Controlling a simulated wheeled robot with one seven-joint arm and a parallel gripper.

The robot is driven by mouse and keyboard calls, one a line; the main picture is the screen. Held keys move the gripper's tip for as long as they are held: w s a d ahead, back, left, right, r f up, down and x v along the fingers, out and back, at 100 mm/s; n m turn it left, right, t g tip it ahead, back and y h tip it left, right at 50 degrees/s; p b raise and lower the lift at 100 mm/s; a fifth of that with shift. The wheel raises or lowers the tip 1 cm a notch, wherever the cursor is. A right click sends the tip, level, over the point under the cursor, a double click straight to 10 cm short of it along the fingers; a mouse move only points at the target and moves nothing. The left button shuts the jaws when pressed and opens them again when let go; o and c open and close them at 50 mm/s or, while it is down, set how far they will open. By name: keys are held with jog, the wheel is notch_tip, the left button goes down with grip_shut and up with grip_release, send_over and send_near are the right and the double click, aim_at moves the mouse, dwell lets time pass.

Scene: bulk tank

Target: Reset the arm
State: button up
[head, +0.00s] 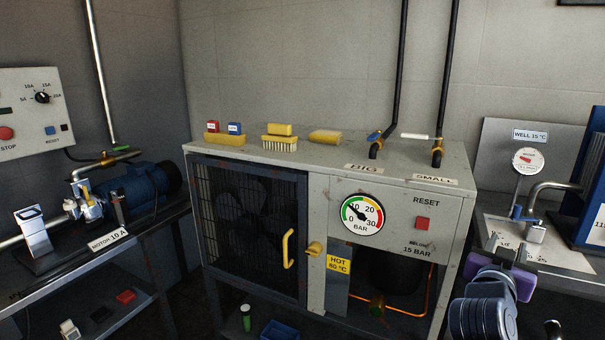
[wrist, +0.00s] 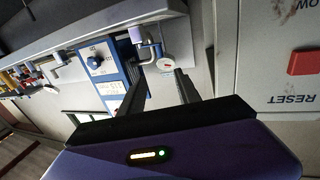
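My gripper (wrist: 160,88) shows in the wrist view with two dark fingers apart and nothing between them. In the head view my gripper (head: 520,257) is at the lower right, in front of the right bench, with its purple body partly hidden by my grey arm. The grey cabinet (head: 450,215) stands just left of it. The cabinet's red reset button (head: 422,223) also shows close by in the wrist view (wrist: 305,62), to the right of the fingers and apart from them.
Brushes (head: 280,143) and two black pipes are on top. A right bench (head: 540,255) holds a small gauge (head: 528,161). A blue motor (head: 140,190) is left.

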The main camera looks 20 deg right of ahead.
jog(key=w+a+r+n+t+y+p, duration=0.15)
jog(key=a+n+t+y, duration=0.25)
jog(key=a+n+t, duration=0.75)
jog(key=s+a+f+y+p, duration=0.1)
jog(key=s+a+f+y, duration=0.15)
jog(key=a, duration=0.35)
jog(key=s+a+f+y+p, duration=0.1)
jog(key=a+y, duration=0.2)
jog(key=a, duration=0.3)
jog(key=s+a+f+g+y+p, duration=0.1)
jog(key=s+a+y+p, duration=0.1)
jog(key=s+a, duration=0.4)
jog(key=s+a+f+n+g+y+p, duration=0.1)
jog(key=s+a, duration=0.4)
jog(key=s, duration=0.7)
jog(key=s+a+f+g+y+p, duration=0.1)
jog(key=s+a+y+p, duration=0.3)
jog(key=s, duration=0.5)
jog(key=a+g+p, duration=0.1)
jog(key=a, duration=0.1)
jog(key=shift+s+a+n, duration=0.15)
jog(key=shift+a+n, duration=0.15)
jog(key=shift+n, duration=0.05)
jog(key=shift+f, duration=0.1)
dwell(2.3)
